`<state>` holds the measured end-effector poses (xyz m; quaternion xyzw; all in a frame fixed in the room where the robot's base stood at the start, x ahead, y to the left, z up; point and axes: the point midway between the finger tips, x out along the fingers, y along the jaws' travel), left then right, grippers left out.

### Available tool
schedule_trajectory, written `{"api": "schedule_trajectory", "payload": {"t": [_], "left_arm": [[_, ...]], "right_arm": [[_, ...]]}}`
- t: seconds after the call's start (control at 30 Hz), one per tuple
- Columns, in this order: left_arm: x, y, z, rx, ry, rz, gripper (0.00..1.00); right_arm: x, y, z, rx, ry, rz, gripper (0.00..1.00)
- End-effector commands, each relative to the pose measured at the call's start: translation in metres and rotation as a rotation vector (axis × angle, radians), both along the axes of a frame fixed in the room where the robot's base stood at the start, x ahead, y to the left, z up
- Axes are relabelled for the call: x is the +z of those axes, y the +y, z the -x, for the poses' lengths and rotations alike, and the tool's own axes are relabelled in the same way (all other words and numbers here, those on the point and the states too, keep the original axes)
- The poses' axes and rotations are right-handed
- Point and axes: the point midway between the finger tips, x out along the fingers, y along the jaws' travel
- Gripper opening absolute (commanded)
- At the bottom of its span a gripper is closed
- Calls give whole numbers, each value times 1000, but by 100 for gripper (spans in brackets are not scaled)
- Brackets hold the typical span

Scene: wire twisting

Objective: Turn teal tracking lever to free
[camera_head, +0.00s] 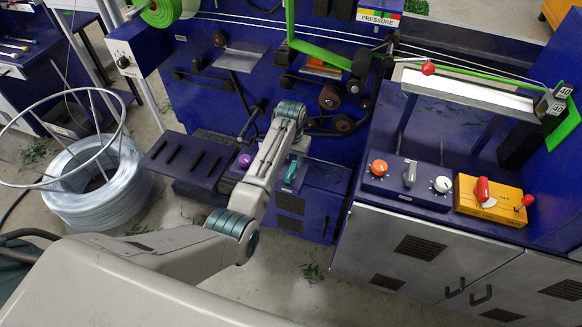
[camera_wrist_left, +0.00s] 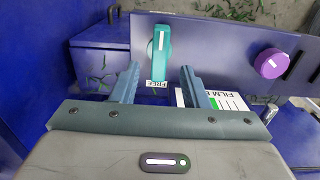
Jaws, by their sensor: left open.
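The teal tracking lever (camera_wrist_left: 161,54) is upright in the left wrist view, with a white stripe on its upper half. A white label reading FREE (camera_wrist_left: 157,86) sits just below its lower end. In the head view the teal lever (camera_head: 291,173) shows small on the blue machine, below my left wrist. My left gripper (camera_wrist_left: 160,72) is open, one finger to each side of the lever's lower end. No contact between fingers and lever is visible. My right gripper is in neither view.
In the head view a slotted blue plate (camera_head: 187,160) lies left of my wrist. A control panel (camera_head: 400,185) and a yellow box (camera_head: 490,199) stand at right.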

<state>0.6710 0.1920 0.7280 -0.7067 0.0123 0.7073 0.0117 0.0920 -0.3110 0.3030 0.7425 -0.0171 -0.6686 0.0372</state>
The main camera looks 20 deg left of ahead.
Motion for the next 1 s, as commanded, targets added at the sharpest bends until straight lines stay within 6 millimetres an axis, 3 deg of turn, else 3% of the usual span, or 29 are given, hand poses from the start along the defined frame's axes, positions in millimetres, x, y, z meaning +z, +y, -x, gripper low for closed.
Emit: {"api": "schedule_trajectory", "payload": {"t": [0.1,0.3,0.63,0.67,0.87,1.0], "left_arm": [[-21,0,1,0,3,0,41],[-42,0,0,0,0,0,41],[-46,0,0,0,-1,0,41],[-46,0,0,0,-1,0,39],[-46,0,0,0,-1,0,0],[-46,0,0,1,-1,0,0]], "right_arm": [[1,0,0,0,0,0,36],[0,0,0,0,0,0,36],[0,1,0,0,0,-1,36],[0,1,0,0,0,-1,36],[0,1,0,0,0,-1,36],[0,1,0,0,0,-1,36]]}}
